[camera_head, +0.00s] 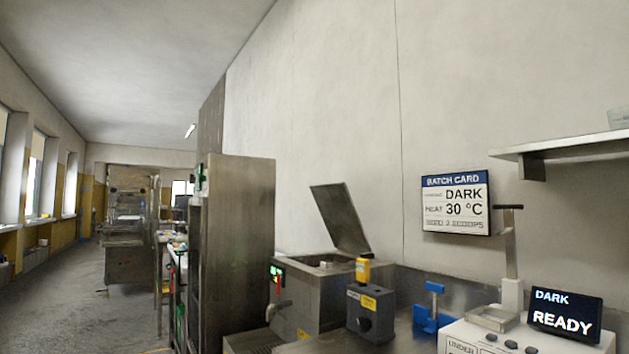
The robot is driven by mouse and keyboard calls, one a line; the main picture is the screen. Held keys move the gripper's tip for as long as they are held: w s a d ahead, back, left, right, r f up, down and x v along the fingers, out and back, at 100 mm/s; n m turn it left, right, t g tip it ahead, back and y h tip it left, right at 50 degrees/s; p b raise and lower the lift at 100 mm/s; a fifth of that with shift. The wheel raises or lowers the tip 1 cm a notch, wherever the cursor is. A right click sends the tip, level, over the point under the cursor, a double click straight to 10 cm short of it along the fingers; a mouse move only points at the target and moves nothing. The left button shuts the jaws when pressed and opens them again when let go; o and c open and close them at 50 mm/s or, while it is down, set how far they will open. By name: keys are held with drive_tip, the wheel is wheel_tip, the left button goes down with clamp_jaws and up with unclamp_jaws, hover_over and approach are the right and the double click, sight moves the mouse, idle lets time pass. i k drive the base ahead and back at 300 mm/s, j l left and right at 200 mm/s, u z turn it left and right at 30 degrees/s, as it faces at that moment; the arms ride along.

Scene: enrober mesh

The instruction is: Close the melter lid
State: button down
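The melter (318,293) is a steel box on the counter, right of the tall steel cabinet. Its lid (340,218) is a flat steel panel that stands open, tilted up and leaning to the left, with its lower edge at the right of the melter's top. The melter's top opening (328,262) shows, with something pale at its middle. A spout and green and red buttons show on the melter's left side. My gripper is not in view, so its state does not show.
A dark grey block with a yellow-topped part (370,312), a blue clamp-like item (433,308) and a white machine with a "DARK READY" screen (565,315) stand right of the melter. A shelf (560,148) juts from the wall. The aisle floor (70,300) at left looks clear.

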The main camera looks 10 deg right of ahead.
sight(337, 210)
drive_tip(key=i+j, duration=1.2)
drive_tip(key=j, duration=0.25)
drive_tip(key=i+l+z, duration=0.05)
